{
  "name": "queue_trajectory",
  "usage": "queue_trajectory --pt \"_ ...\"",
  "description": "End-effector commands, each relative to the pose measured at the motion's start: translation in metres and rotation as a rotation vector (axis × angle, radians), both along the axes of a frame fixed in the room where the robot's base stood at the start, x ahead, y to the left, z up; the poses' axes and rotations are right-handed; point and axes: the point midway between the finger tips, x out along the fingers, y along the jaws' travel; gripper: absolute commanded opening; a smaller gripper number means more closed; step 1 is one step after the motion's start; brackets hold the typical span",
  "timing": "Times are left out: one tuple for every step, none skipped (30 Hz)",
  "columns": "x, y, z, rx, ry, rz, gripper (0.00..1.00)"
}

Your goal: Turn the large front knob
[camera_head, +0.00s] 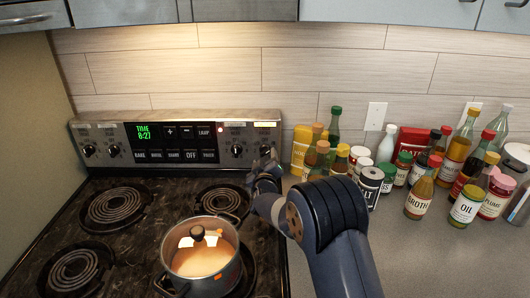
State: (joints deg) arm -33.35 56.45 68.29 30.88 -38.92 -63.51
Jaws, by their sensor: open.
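The coil stove (108,235) has a back control panel (108,132) with two black knobs on the left (89,151) (116,151) and two on the right, an inner one (237,150) and an outer one (265,149). I cannot tell from labels which one is the large front knob. My gripper (268,168) is just below and close to the outer right knob, in front of the panel. It is open, and its fingers are small and dark in this view. I cannot tell whether they touch the knob.
A lidded pot (203,262) sits on the front right burner, left of my arm. The back right coil (221,201) and both left coils (116,206) are bare. Several bottles and jars (420,195) crowd the counter (435,260) right of the stove. Cabinets (395,12) hang above.

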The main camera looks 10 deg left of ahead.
Motion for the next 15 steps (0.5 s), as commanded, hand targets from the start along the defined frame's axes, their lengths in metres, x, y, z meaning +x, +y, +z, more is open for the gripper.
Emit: queue_trajectory --pt "0.007 0.001 0.001 0.000 -0.001 -0.001 0.58" --pt "0.011 0.002 0.001 0.000 -0.001 -0.001 0.58" --pt "0.015 0.004 0.001 0.001 0.000 -0.001 0.58" --pt "0.018 0.004 0.001 0.001 0.001 -0.001 0.58" --pt "0.021 0.005 0.001 0.001 0.000 -0.001 0.58" --pt "0.024 0.006 0.001 0.001 0.000 -0.001 0.58" --pt "0.027 0.006 0.001 0.001 -0.001 -0.002 0.58" --pt "0.029 0.007 0.001 0.001 -0.001 -0.002 0.58" --pt "0.031 0.007 0.000 0.000 0.000 -0.001 0.58" --pt "0.032 0.008 0.000 0.000 0.001 -0.001 0.58" --pt "0.033 0.008 0.000 0.000 0.001 -0.001 0.58" --pt "0.034 0.008 0.000 0.000 0.000 0.000 0.58" --pt "0.034 0.008 0.000 0.000 0.000 0.000 0.58" --pt "0.035 0.008 0.000 0.000 0.000 0.000 0.58" --pt "0.035 0.008 0.000 0.000 0.000 0.000 0.58"
